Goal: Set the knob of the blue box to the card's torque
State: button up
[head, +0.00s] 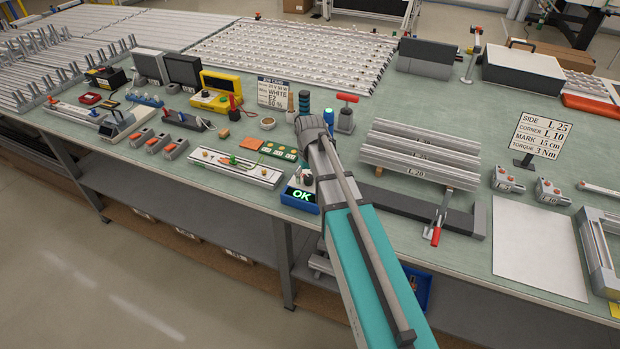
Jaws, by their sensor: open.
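The blue box (300,208) stands at the bench's front edge, and its display reads OK in green. I cannot make out its knob; small grey parts show at the top of the box, close against my arm. The white card (541,136) stands on a dark foot at the right and reads SIDE L 25, CORNER L 10, MARK 15 cm, TORQUE 3 Nm. My teal arm reaches up from the bottom, passing just right of the box. Its wrist (312,128) is beyond the box. My gripper is open; its fingers are largely hidden, and contact cannot be told.
A white tray (221,171) lies left of the box. Stacked grey profiles (418,157) and a red-handled clamp (436,233) are right of my arm. A second card (273,93) stands farther back. A blank white sheet (535,250) lies at the right.

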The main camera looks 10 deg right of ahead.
jog(key=c, duration=1)
jog(key=shift+d, duration=0.25)
grip_shut()
jog(key=shift+a, duration=0.15)
jog(key=shift+m, duration=0.4)
jog(key=m, duration=0.3)
jog(key=shift+a, duration=0.1)
jog(key=m, duration=0.6)
jog(key=shift+m, duration=0.3)
